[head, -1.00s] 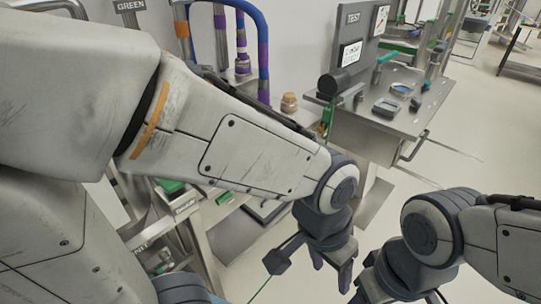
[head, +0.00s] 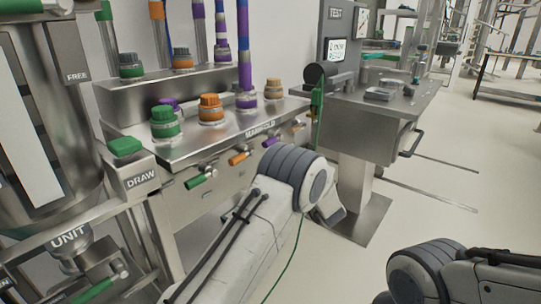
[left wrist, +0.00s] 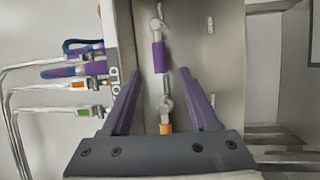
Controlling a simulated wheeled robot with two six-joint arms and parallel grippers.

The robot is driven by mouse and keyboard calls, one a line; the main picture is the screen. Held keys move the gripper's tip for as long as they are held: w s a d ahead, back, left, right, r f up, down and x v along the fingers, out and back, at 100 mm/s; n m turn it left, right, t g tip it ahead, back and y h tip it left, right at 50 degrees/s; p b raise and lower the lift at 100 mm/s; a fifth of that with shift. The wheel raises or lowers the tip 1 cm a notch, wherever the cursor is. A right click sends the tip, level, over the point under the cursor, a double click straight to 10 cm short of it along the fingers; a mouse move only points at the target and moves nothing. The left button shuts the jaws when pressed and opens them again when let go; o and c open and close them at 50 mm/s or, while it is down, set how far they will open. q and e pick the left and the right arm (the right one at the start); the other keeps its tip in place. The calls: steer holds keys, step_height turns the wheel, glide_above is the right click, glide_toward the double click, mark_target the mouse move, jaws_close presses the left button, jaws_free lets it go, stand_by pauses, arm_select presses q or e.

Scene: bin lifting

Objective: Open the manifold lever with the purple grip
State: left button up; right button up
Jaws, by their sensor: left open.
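The manifold (head: 185,140) is a steel bench with levers along its front face. The lever with the purple grip (head: 270,142) is the farthest along, just beyond my left arm in the head view. In the left wrist view the purple grip (left wrist: 158,57) stands lengthwise ahead of my left gripper (left wrist: 161,70), roughly in line with the gap between its fingertips. That gripper is open and empty; contact is not visible. In the head view it is hidden behind its arm. My right gripper is out of view.
The orange lever grip (head: 238,158) and green lever grip (head: 195,182) sit nearer along the same face. The orange grip (left wrist: 165,128) also shows close to my left gripper's base. A test bench (head: 375,110) stands behind right. The floor at right is clear.

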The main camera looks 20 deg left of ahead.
arm_select(q)
steer(key=b+x, duration=0.1)
steer(key=x, duration=0.9)
steer(key=shift+a+r, duration=0.1)
steer(key=shift+a, duration=0.1)
jaws_close()
stand_by(1.1)
